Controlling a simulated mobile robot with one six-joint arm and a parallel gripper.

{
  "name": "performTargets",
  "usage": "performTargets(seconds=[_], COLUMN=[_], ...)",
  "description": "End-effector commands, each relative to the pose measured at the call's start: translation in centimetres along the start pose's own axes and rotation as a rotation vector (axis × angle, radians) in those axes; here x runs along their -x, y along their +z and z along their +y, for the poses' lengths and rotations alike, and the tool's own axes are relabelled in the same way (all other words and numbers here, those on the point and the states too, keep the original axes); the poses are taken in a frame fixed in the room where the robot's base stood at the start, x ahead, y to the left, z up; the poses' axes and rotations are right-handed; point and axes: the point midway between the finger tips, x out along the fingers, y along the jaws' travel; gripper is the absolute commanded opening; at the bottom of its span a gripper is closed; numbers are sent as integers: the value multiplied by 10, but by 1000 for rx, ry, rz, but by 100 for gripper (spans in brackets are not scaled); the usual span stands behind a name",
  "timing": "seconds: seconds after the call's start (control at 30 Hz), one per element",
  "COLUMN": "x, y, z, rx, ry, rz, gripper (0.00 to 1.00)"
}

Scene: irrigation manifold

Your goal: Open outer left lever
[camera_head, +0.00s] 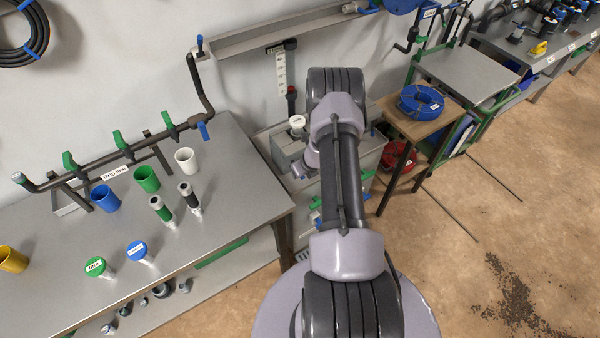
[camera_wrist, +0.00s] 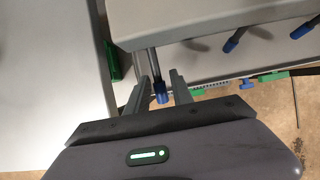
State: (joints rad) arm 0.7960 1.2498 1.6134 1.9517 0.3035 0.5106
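In the wrist view, several dark levers with blue tips stick out from under the edge of a grey box (camera_wrist: 215,17). The leftmost lever (camera_wrist: 161,92) has its blue tip between the two fingers of my gripper (camera_wrist: 164,68). The fingers stand apart with gaps visible beside the tip, so I see no firm grip. A second lever (camera_wrist: 231,42) and a third lever (camera_wrist: 301,31) are to the right, clear of the fingers. In the head view my arm hides the gripper and most of the grey box (camera_head: 291,146).
A grey bench (camera_head: 235,190) with cups and a pipe with green valves (camera_head: 120,143) stands left of the box. A small wooden table (camera_head: 432,126) with a blue hose coil (camera_head: 421,101) is to the right. Open floor (camera_head: 470,250) lies at the right front.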

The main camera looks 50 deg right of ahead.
Motion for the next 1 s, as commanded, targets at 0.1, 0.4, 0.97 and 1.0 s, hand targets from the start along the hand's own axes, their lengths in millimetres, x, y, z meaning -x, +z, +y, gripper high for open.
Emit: performTargets(seconds=[0.1,0.4,0.97,1.0], x=[0,6,159,164], y=[-1,-1,0,0], z=[1,0,0,0], rx=[0,-1,-1,-1], ry=[1,1,0,0], rz=[2,3,3,2], gripper=[38,38,38,38])
